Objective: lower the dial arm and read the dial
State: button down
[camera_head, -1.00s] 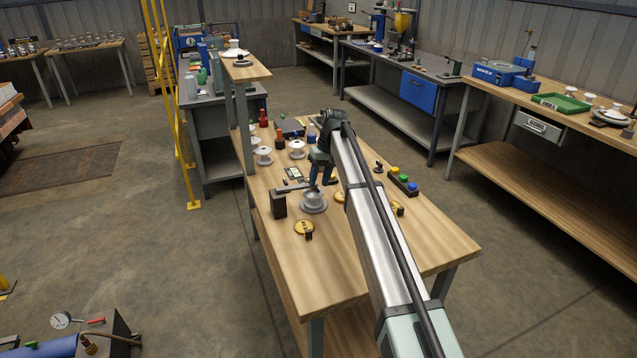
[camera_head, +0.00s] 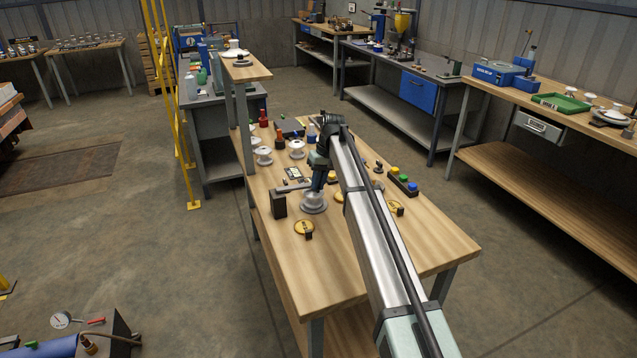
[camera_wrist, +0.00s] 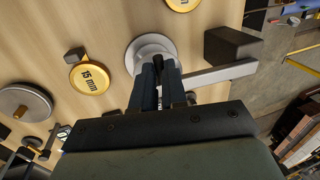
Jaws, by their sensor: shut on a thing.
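A black block (camera_head: 278,204) stands on the wooden bench with a flat grey arm (camera_head: 291,188) reaching from its top toward a grey insulator piece on a round base (camera_head: 314,206). In the wrist view the block (camera_wrist: 232,45) and grey arm (camera_wrist: 222,74) lie right of my fingers, and the pale round base (camera_wrist: 138,50) lies beyond them. My gripper (camera_head: 317,187) points down over the insulator at the arm's free end. Its fingers (camera_wrist: 158,72) are shut on a slim dark piece. How that piece joins the grey arm is hidden. I see no readable dial face here.
Yellow discs lie close by, one marked 15 mm (camera_wrist: 90,77) and one at the front (camera_head: 304,227). The bench's front end (camera_head: 335,285) is bare.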

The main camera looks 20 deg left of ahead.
dwell(0.5)
jog(key=shift+s+a+r+t+h, duration=0.15)
jog(key=shift+r+t+h, duration=0.15)
jog(key=shift+r, duration=0.6)
jog(key=c, duration=1.2)
grip_release()
jog(key=shift+o, duration=0.2)
notch_tip(320, 180, up, 14)
jog(key=w+d, duration=0.1)
jog(key=shift+w+d+f, duration=0.15)
jog(key=shift+w+d, duration=0.1)
jog(key=shift+w, duration=0.05)
